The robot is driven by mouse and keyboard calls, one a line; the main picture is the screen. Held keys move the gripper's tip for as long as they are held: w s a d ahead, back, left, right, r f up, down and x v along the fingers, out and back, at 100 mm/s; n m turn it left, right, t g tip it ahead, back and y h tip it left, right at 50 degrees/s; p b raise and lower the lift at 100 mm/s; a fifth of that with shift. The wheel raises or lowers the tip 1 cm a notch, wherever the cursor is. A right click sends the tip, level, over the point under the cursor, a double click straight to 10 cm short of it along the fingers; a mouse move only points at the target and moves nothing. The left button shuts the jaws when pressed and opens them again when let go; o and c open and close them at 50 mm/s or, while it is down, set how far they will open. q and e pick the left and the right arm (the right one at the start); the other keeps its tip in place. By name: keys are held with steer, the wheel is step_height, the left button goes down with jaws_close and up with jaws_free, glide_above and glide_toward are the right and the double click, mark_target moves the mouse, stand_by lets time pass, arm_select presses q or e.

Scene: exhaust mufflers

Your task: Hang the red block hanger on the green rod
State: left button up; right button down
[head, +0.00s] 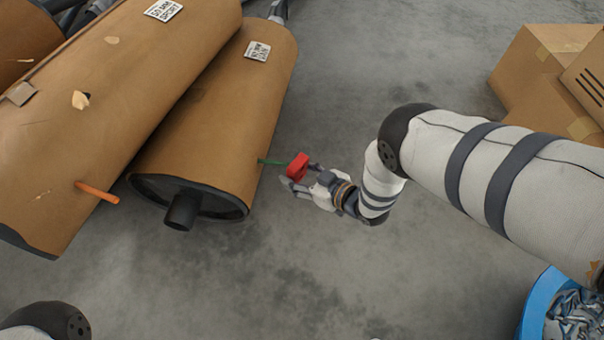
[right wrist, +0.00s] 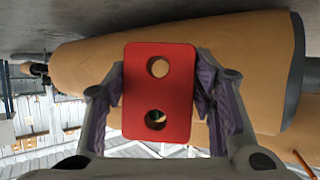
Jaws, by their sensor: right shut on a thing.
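The red block hanger (head: 297,166) is a flat red block. My right gripper (head: 301,174) is shut on it. In the right wrist view the block (right wrist: 160,72) sits between the two fingers (right wrist: 160,95) and shows two round holes, one above the other. The green rod (head: 269,162) sticks out from the side of the nearer brown muffler, and its free end is close to the block's left side. A small greenish spot shows in the lower hole; I cannot tell whether the rod is inside it. My left gripper is not in view.
Two large brown mufflers, the nearer (head: 222,120) and the farther (head: 120,90), lie at the left. An orange rod (head: 97,192) sticks out from the farther one. Cardboard boxes (head: 540,75) stand at upper right, a blue bin (head: 540,303) at lower right. The middle floor is clear.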

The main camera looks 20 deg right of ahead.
mark_target(296, 178)
steer(key=shift+w+a+r+y, duration=0.15)
steer(key=shift+a+r+y, duration=0.1)
steer(key=shift+a, duration=0.35)
steer(key=shift+w+a+r+y, duration=0.15)
steer(key=shift+a+r, duration=0.1)
steer(key=shift+a, duration=0.35)
steer(key=c, duration=1.1)
jaws_free()
steer(key=o, duration=0.5)
steer(key=shift+a, duration=0.2)
steer(key=shift+s+d+f, duration=0.25)
steer(key=shift+s, duration=0.05)
